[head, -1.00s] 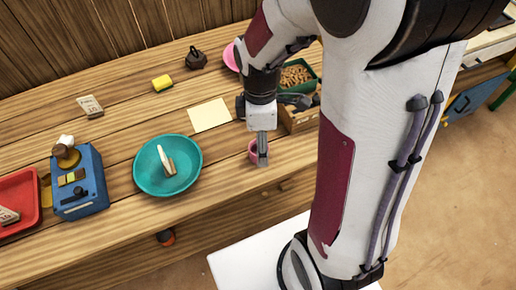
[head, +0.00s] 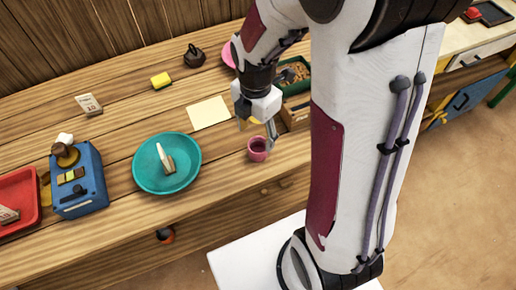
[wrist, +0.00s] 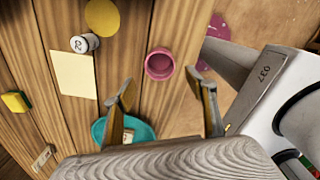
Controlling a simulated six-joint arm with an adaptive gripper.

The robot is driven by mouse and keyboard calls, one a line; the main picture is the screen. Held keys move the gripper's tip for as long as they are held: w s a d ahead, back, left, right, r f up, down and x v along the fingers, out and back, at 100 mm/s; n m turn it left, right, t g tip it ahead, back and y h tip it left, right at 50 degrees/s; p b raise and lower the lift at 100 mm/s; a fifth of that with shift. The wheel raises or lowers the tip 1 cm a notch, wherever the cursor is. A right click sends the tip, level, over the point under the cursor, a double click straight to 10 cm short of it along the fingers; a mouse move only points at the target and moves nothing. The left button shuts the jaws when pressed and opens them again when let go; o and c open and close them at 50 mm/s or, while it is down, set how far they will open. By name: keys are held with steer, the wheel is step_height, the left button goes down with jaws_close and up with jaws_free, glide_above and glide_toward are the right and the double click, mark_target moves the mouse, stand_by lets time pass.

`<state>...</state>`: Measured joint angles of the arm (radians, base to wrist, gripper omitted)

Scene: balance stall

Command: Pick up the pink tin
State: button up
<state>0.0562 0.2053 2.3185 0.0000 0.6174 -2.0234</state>
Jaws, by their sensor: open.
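The pink tin (head: 258,155) is a small open-topped cup standing upright on the wooden bench, near its front edge. In the wrist view the tin (wrist: 159,64) shows from above, just beyond the fingertips and in line with the gap between them. My gripper (head: 257,130) is open and empty, above and slightly behind the tin in the head view. Its two fingers (wrist: 160,80) are spread apart in the wrist view. I see no finger clearly touching the tin.
A teal dish (head: 145,183) holding a pale block lies left of the tin. A paper sheet (head: 208,113) lies behind. A wooden crate (head: 294,118) stands close on the right. A blue scale (head: 84,196) and red tray (head: 17,190) are farther left.

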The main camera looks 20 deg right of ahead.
mark_target(258, 147)
steer(key=shift+f, duration=1.35)
steer(key=shift+w+d+f, duration=0.1)
steer(key=shift+d+f, duration=0.05)
steer(key=shift+f, duration=1.15)
steer(key=shift+d+f, duration=0.15)
steer(key=shift+f, duration=1.15)
steer(key=c, duration=1.2)
